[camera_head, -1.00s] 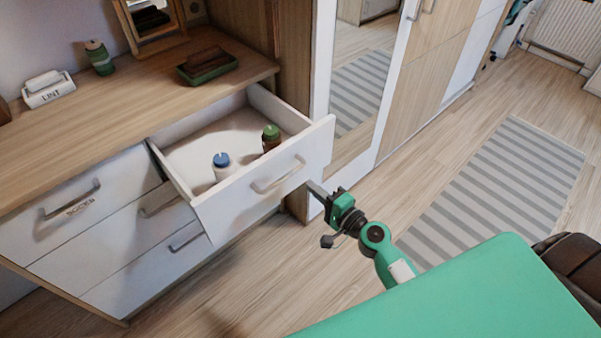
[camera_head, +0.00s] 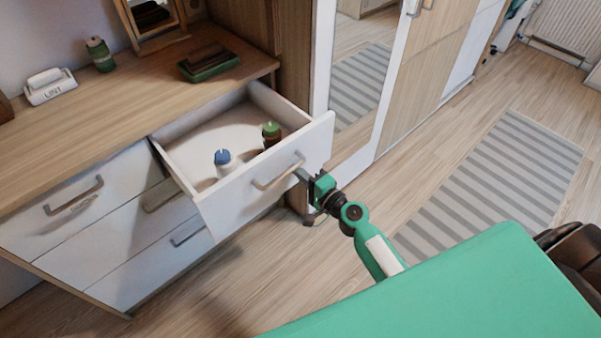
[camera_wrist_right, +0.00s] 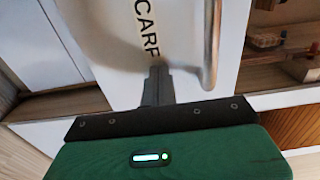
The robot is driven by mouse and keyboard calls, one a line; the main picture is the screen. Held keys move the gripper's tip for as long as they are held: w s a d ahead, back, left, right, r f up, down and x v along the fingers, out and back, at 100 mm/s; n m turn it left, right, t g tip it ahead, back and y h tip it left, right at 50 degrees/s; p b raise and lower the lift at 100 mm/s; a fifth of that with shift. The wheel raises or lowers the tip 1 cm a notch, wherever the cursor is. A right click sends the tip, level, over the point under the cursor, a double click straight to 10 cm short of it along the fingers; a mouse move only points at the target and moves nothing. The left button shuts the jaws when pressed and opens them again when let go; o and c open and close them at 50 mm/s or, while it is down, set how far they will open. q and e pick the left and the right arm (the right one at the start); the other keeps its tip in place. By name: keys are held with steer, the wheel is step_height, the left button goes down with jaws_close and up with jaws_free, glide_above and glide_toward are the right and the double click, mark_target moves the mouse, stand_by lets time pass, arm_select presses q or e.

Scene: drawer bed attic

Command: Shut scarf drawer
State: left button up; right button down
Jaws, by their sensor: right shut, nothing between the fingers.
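The scarf drawer (camera_head: 235,208) is pulled out of the top right of the white dresser, its front facing me. In the right wrist view its front (camera_wrist_right: 182,25) carries the partly visible letters "CARF", and its metal handle (camera_wrist_right: 212,45) is at the right. The handle also shows in the head view (camera_head: 278,173). My right gripper (camera_head: 301,175) is shut and empty, its fingertips at the drawer front close to the handle's right end. In the wrist view its fingers (camera_wrist_right: 158,78) point at the front just below the lettering; I cannot tell whether they touch. My left gripper is out of view.
A blue-capped bottle (camera_head: 225,163) and a green-capped bottle (camera_head: 271,134) stand inside the drawer. The socks drawer (camera_head: 80,205) at left is closed. A mirrored wardrobe (camera_head: 365,90) stands right of the dresser. The floor around the striped rug (camera_head: 500,175) is clear.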

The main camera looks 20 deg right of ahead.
steer(key=x, duration=0.7)
steer(key=shift+b, duration=0.35)
steer(key=b+x, duration=0.3)
steer(key=x, duration=0.8)
steer(key=shift+w+f, duration=0.15)
steer(key=b, duration=0.5)
glide_above(242, 136)
steer(key=shift+w, duration=0.1)
steer(key=shift+w+r, duration=0.1)
steer(key=shift+r, duration=0.3)
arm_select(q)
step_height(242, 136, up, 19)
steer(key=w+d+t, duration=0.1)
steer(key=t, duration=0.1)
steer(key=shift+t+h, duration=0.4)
